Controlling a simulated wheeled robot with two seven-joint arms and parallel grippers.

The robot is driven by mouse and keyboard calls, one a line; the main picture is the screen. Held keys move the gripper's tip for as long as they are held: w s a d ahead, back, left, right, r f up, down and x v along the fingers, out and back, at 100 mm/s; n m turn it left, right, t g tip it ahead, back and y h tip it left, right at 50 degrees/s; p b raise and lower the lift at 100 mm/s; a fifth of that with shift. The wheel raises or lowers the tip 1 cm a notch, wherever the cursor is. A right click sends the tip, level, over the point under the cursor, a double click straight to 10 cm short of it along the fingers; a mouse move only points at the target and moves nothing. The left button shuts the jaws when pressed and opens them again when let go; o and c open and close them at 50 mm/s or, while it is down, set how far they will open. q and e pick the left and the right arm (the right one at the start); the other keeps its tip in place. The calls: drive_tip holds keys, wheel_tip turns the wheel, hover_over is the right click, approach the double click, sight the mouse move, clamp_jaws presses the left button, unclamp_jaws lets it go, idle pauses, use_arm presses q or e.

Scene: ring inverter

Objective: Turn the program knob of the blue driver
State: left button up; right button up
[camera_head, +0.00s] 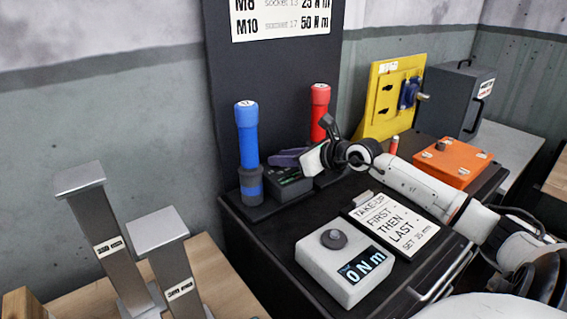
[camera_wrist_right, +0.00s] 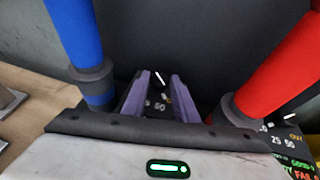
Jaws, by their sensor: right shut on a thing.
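The blue driver (camera_head: 247,135) stands upright at the back left of the black cart top; its blue handle also shows in the right wrist view (camera_wrist_right: 75,35). Beside it is a dark box (camera_head: 290,187) with a small green-lit display. My right gripper (camera_head: 290,158) reaches in from the right, over this box, with purple fingers. In the right wrist view the fingers (camera_wrist_right: 158,97) are shut on a small dark knob (camera_wrist_right: 159,80) with a white line. Printed numbers show around it. The fingers partly hide the dial. My left gripper is not in view.
A red driver (camera_head: 319,105) stands close on the right, also in the wrist view (camera_wrist_right: 275,70). A grey tester reading 0 N m (camera_head: 345,268) and a take-up card (camera_head: 393,222) lie in front. A yellow panel (camera_head: 378,118) and orange box (camera_head: 452,165) are right. Grey posts (camera_head: 90,220) stand left.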

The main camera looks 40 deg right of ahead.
drive_tip(key=n+y+b, duration=0.1)
drive_tip(key=b, duration=0.2)
drive_tip(key=f+n+y+b, duration=0.1)
drive_tip(key=b, duration=0.2)
drive_tip(key=shift+d, duration=0.35)
drive_tip(key=shift+w+d+r+n+g+y+b, duration=0.15)
drive_tip(key=shift+n+g+y+b, duration=0.15)
drive_tip(key=shift+y+b, duration=0.25)
drive_tip(key=shift+r+n+y, duration=0.2)
drive_tip(key=shift+n+y, duration=0.15)
drive_tip(key=shift+n, duration=0.05)
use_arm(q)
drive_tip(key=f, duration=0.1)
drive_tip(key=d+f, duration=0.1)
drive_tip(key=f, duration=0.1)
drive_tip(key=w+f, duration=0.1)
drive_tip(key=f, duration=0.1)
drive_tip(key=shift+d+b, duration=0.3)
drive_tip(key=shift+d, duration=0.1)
use_arm(e)
drive_tip(key=shift+g, duration=0.3)
drive_tip(key=o, duration=0.9)
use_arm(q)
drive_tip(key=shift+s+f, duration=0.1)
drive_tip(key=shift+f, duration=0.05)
use_arm(e)
drive_tip(key=shift+o, duration=0.4)
drive_tip(key=shift+r, duration=0.1)
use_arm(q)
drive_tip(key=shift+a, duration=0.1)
